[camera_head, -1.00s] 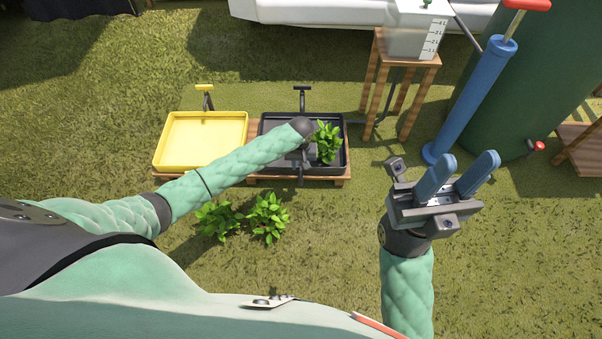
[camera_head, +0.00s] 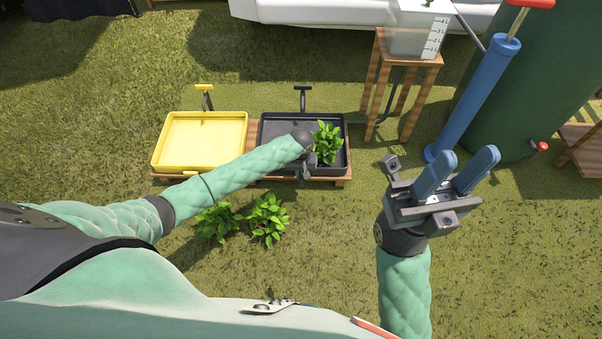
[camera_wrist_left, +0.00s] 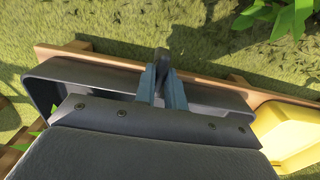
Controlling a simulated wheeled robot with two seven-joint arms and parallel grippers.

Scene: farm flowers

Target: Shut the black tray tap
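The black tray (camera_head: 264,137) sits on a low wooden stand, right of the yellow tray. Its near rim also shows in the left wrist view (camera_wrist_left: 95,78). A dark tap (camera_wrist_left: 163,60) sticks out at that near edge. My left gripper (camera_wrist_left: 163,88) reaches down over the tray, its two blue-grey fingers close together on either side of the tap. In the head view the left gripper is mostly hidden behind my own wrist, and the tap's exact angle is unclear. My right gripper (camera_head: 458,172) is open and empty over the grass at right.
A green plant (camera_head: 327,142) stands in the black tray's right part. The yellow tray (camera_head: 200,140) is at left. Two leafy plants (camera_head: 266,218) stand on the grass in front. A wooden stand (camera_head: 378,85) with a clear tank, a blue pump (camera_head: 475,95) and a green barrel are at right.

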